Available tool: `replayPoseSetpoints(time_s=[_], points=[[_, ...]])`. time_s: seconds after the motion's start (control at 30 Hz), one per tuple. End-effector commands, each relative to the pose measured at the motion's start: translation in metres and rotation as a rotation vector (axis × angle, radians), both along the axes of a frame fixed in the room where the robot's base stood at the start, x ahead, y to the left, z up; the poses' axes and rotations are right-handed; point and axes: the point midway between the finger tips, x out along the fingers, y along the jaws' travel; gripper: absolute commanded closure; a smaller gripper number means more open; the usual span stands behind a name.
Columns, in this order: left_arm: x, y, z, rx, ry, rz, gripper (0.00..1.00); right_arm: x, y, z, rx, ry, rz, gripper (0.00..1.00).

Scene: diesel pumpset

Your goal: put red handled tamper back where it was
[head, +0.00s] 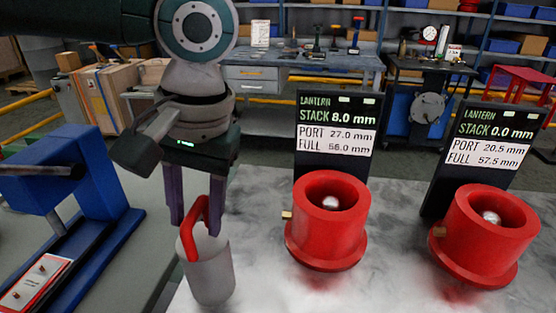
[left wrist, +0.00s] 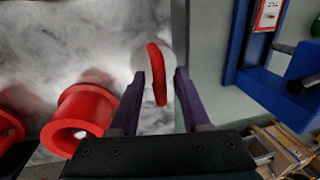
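The tamper is a grey cylinder (head: 209,272) with a red handle (head: 192,240), standing near the left edge of the pale marbled top. My left gripper (head: 197,215) is directly above it, pointing down, with one purple finger on each side of the handle. In the left wrist view the red handle (left wrist: 158,75) lies between the spread fingers (left wrist: 159,76), with gaps visible on both sides. The grey body shows behind the handle. Whether the fingertips touch the body is unclear. My right gripper is in neither view.
Two red flanged housings, a middle one (head: 327,240) and a right one (head: 484,255), each hold a shiny ball. Black signs stand behind them, reading stack 8.0 mm (head: 336,112) and 0.0 mm (head: 492,125). A blue press-like fixture (head: 85,185) stands left. Marbled surface between is clear.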

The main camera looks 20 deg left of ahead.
Motion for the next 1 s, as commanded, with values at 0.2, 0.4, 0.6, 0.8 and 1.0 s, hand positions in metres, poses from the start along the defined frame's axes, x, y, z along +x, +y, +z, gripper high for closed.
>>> replayPoseSetpoints(time_s=[0.2,0.4,0.6,0.8,1.0], points=[[0.000,0.000,0.001,0.000,-0.001,0.000,0.53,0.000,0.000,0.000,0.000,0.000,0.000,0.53],[0.002,-0.004,0.026,-0.002,-0.004,-0.001,0.53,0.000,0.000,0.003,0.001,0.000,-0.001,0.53],[0.004,-0.012,0.072,-0.002,-0.004,-0.001,0.53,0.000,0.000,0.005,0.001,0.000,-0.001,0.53],[0.006,-0.018,0.107,-0.001,-0.003,-0.002,0.53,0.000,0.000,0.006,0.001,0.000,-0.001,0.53],[0.003,-0.027,0.113,-0.012,0.003,-0.038,0.53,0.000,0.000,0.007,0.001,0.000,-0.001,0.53]])
